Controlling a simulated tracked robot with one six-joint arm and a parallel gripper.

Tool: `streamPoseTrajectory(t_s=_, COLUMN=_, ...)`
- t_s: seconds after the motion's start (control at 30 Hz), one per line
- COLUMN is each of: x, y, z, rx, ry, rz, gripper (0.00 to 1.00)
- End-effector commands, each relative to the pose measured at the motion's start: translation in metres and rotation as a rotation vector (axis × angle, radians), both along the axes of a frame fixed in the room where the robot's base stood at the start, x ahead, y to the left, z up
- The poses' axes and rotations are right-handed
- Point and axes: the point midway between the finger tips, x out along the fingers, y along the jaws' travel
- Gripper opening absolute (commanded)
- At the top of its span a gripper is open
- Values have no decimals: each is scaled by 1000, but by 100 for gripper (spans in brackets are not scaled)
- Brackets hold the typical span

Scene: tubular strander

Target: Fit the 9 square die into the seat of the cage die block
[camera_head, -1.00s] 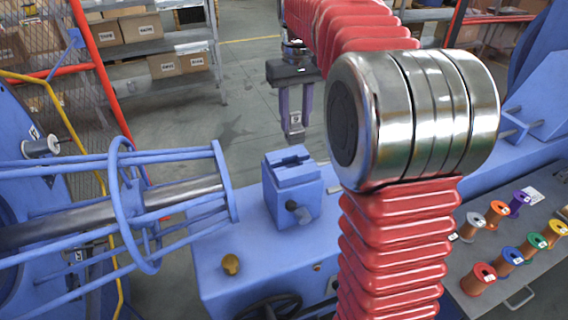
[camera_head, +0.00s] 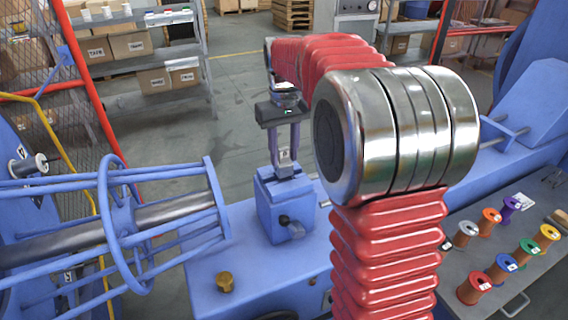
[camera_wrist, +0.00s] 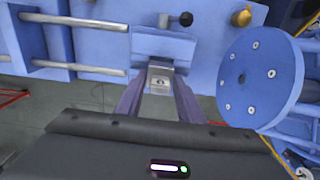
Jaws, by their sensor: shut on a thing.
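My gripper (camera_head: 285,155) points down and is shut on a small grey square die (camera_head: 285,157) with a dark mark on its face. The die also shows between the fingers in the wrist view (camera_wrist: 160,82). The blue cage die block (camera_head: 286,208) stands on the blue machine bed, with a dark knob on its front. In the head view the die is at the top of the block; I cannot tell whether it sits in the seat. In the wrist view the block (camera_wrist: 164,45) lies just beyond the die, and the fingers and die hide part of its top.
The blue strander cage (camera_head: 130,215) lies left of the block; its round end plate (camera_wrist: 258,78) is close to the right of my gripper in the wrist view. A brass knob (camera_head: 225,281) is on the bed. Several coloured spools (camera_head: 490,222) stand on a bench at the right.

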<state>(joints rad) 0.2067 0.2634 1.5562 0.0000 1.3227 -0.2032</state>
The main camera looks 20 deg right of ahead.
Motion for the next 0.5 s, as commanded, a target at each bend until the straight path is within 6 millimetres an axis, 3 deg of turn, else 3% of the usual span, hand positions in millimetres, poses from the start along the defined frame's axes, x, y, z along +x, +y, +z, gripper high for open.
streamPoseTrajectory(t_s=0.27, x=0, y=0, z=-1, rx=0, ry=-2, rz=0, gripper=0)
streamPoseTrajectory(t_s=0.5, x=-1, y=0, z=-28, rx=1, ry=4, rz=0, gripper=0)
